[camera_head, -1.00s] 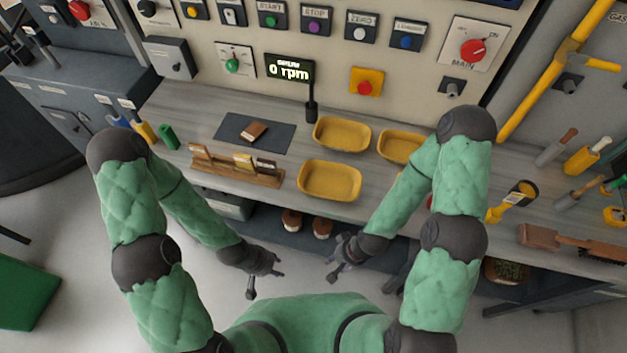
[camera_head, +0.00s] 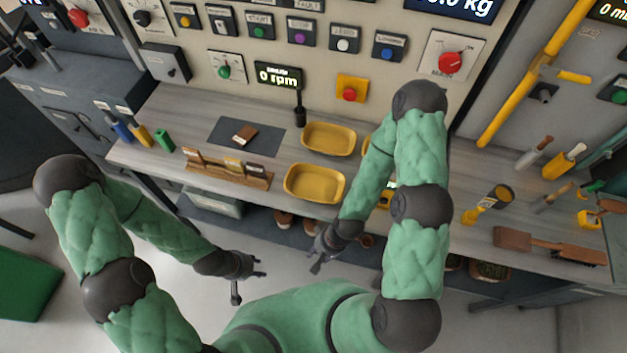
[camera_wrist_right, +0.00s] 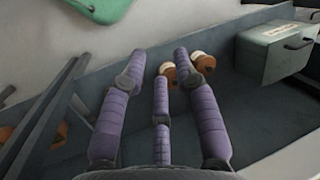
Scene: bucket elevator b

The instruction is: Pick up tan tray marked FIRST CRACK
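No lettering FIRST CRACK is readable. Three yellow-tan shallow trays are on the bench: a back tray (camera_head: 328,139), a front tray (camera_head: 314,184), and a right one (camera_head: 366,144) mostly hidden behind my right arm. A wooden rack (camera_head: 228,175) left of them holds small labelled pieces too small to read. My left gripper (camera_head: 249,286) is open and empty in front of the bench, low over the floor. My right gripper (camera_head: 317,262) is also open and empty, below the front tray's side of the bench. Its spread fingers (camera_wrist_right: 160,62) show in the right wrist view.
A dark mat (camera_head: 246,135) with a small brown item lies behind the rack. A scoop (camera_head: 487,205) and brush (camera_head: 545,245) lie at right. A lower shelf holds a grey-green box (camera_head: 212,203) and jars (camera_head: 283,218). A control panel (camera_head: 320,60) rises behind.

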